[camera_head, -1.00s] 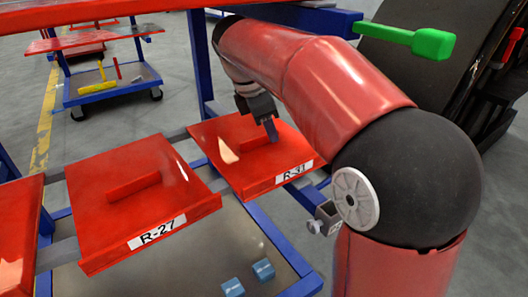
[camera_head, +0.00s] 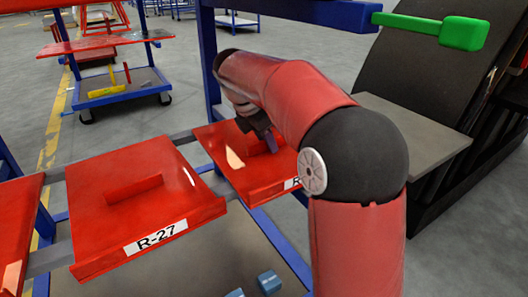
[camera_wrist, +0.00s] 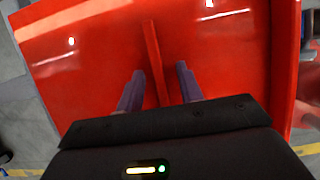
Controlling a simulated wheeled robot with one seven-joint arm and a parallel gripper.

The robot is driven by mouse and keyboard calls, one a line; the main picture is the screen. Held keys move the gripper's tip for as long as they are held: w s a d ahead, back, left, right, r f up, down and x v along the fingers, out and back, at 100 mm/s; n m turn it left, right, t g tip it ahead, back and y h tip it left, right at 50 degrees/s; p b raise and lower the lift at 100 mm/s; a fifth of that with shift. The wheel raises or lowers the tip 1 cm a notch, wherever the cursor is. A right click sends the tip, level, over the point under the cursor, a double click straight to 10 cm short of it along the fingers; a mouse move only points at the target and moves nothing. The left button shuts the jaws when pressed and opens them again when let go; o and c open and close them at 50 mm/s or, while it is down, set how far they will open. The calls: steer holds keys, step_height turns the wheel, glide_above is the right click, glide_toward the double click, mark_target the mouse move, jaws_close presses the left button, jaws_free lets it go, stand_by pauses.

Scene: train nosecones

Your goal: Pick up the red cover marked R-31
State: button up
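The red cover marked R-31 (camera_head: 238,178) lies on the grey rails of the blue rack, right of the R-27 cover. My arm hides part of its label and its right side. My gripper (camera_head: 269,142) is over it, at its raised handle. In the wrist view, my gripper (camera_wrist: 159,90) is open, with one purple-grey finger on each side of the cover's upright handle rib (camera_wrist: 154,60). There is a gap between each finger and the rib. The red cover (camera_wrist: 90,60) fills most of that view.
The red cover marked R-27 (camera_head: 110,215) sits to the left, with another red cover (camera_head: 18,225) beyond it. Blue blocks (camera_head: 269,282) lie on the lower shelf. A green-ended lever (camera_head: 465,33) and a grey panel (camera_head: 412,135) are at the right. A blue cart (camera_head: 120,92) stands behind.

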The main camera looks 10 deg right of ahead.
steer(key=shift+c, duration=0.2)
jaws_close()
steer(key=shift+r, duration=0.2)
